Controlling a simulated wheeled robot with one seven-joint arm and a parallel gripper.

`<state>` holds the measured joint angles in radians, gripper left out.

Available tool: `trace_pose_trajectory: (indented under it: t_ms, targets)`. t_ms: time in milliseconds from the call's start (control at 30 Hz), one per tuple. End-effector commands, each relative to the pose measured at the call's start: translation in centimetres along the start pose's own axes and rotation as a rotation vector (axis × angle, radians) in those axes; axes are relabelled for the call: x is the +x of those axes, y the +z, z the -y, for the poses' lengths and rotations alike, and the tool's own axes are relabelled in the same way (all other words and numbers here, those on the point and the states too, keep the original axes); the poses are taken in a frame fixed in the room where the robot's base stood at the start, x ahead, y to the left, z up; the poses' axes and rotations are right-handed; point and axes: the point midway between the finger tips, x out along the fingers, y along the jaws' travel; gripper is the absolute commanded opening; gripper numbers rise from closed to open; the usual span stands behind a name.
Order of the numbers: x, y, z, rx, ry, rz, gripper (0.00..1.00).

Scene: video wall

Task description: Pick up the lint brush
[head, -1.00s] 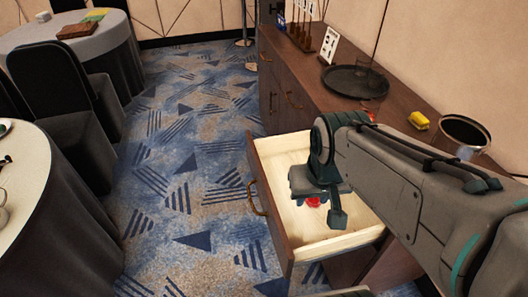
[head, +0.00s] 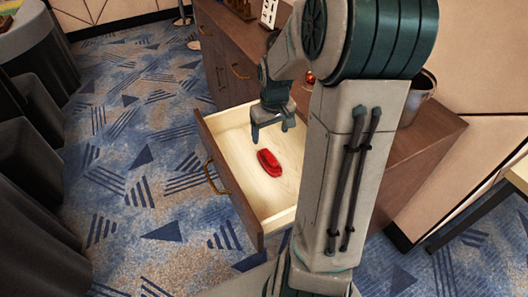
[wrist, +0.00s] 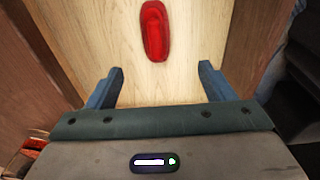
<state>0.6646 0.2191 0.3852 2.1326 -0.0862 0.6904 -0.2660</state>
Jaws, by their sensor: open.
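The red lint brush (head: 269,162) lies on the pale wooden bottom of the open drawer (head: 224,146). In the wrist view the lint brush (wrist: 154,30) is at the top centre, lengthwise away from me, beyond the fingertips. My gripper (head: 271,132) is above the drawer, a little behind the brush in the head view. In the wrist view my gripper (wrist: 161,70) has its two fingers wide apart with nothing between them. The brush is apart from the fingers and fully visible in the head view.
The drawer's walls surround the brush, with bare floor around it. The wooden cabinet (head: 426,143) rises behind the drawer. A dark pot (head: 419,98) stands on its top, partly hidden by my arm. Dark-covered chairs (head: 38,190) stand at the left, with open carpet between.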

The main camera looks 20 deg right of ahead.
Motion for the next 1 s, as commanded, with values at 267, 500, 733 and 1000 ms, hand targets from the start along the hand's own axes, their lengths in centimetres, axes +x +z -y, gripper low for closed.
trace_pose_trajectory:
  t_ms: [267,500,733,1000]
  targets:
    - [3.7,-0.3,-0.8,0.001,-0.016,0.002,0.76]
    - [8.2,-0.3,-0.8,0.003,-0.014,0.001,0.76]
    - [9.8,-0.4,-0.8,0.003,-0.012,-0.001,0.76]
    - [13.3,-0.6,-1.0,0.002,-0.014,0.001,0.76]
